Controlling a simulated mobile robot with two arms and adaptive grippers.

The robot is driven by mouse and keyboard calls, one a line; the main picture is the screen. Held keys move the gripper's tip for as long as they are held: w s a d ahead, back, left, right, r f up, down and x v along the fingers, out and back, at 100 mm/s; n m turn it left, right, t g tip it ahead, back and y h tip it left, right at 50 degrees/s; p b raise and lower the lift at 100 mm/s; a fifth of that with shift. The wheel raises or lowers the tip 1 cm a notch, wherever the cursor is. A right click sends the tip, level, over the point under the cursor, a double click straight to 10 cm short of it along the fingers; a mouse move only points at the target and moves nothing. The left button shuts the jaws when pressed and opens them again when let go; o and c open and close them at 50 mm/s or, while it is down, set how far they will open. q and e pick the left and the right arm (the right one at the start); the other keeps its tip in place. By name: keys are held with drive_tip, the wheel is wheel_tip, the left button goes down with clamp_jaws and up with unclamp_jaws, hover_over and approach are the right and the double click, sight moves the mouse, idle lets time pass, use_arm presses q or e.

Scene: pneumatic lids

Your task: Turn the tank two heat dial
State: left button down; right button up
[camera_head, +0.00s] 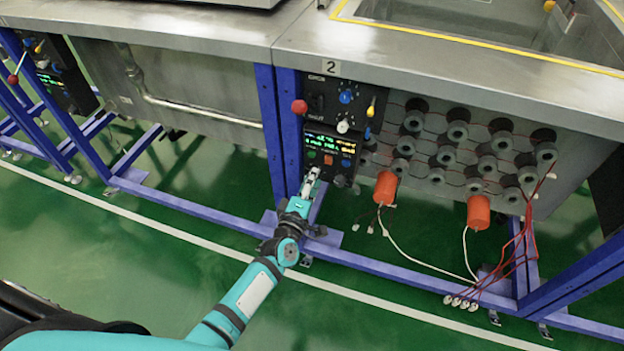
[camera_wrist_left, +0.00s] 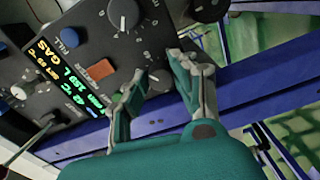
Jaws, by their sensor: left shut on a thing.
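The tank two control panel (camera_head: 333,143) is a dark box under the "2" sign (camera_head: 331,67), with a lit display (camera_head: 334,144). My left gripper (camera_head: 314,174) is at the panel's lower left, just below the green button (camera_head: 311,154). In the left wrist view my gripper (camera_wrist_left: 155,90) has its fingers on either side of a dark dial (camera_wrist_left: 158,79) with white scale marks beside it. It is shut on this dial, which is mostly hidden. Its label cannot be read. Another black dial (camera_wrist_left: 124,13) sits beside it, untouched. My right gripper is not in view.
An orange button (camera_wrist_left: 101,70) and a blue button (camera_wrist_left: 69,38) lie close to the fingers. A red knob (camera_head: 299,106) juts out at the upper panel's left. Blue frame posts (camera_head: 268,125) stand left of the panel. Orange plugs (camera_head: 386,187) with wires hang to the right.

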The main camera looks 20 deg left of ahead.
use_arm(q)
drive_tip(key=shift+f, duration=0.1)
drive_tip(key=c, duration=1.3)
unclamp_jaws()
drive_tip(key=shift+c, duration=0.2)
drive_tip(key=shift+s, duration=0.15)
drive_tip(key=s, duration=1.1)
drive_tip(key=shift+s+a, duration=0.2)
drive_tip(key=shift+s, duration=0.2)
